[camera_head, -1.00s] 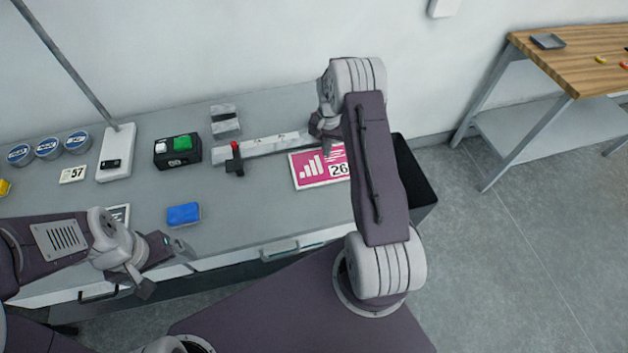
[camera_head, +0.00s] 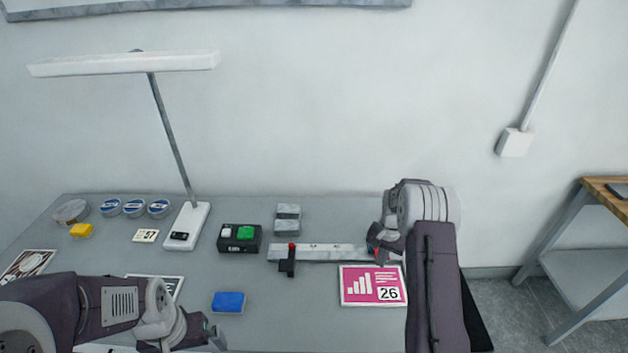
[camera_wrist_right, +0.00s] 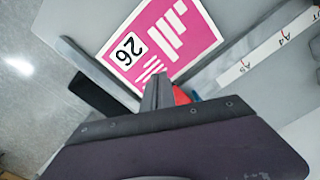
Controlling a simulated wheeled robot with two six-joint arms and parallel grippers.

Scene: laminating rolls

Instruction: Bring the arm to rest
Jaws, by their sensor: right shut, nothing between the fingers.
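My right arm reaches over the right side of the grey table (camera_head: 320,325). Its gripper (camera_head: 380,250) is at the right end of the white ruler bar (camera_head: 325,251), above the table. In the right wrist view the gripper's fingers (camera_wrist_right: 157,92) are together with nothing between them, in front of the pink card marked 26 (camera_wrist_right: 160,40). The card also shows in the head view (camera_head: 360,283). A small red part shows beside the fingers. My left gripper (camera_head: 210,335) is low at the front of the table, near the blue block (camera_head: 229,302); its fingers are too unclear to judge.
A lamp (camera_head: 186,222) stands at the back left beside several round tins (camera_head: 134,208). A box with green and white buttons (camera_head: 239,238) and a grey block (camera_head: 288,218) are mid-table. A black bin (camera_head: 477,315) is at the right edge. A wooden bench (camera_head: 608,198) stands farther right.

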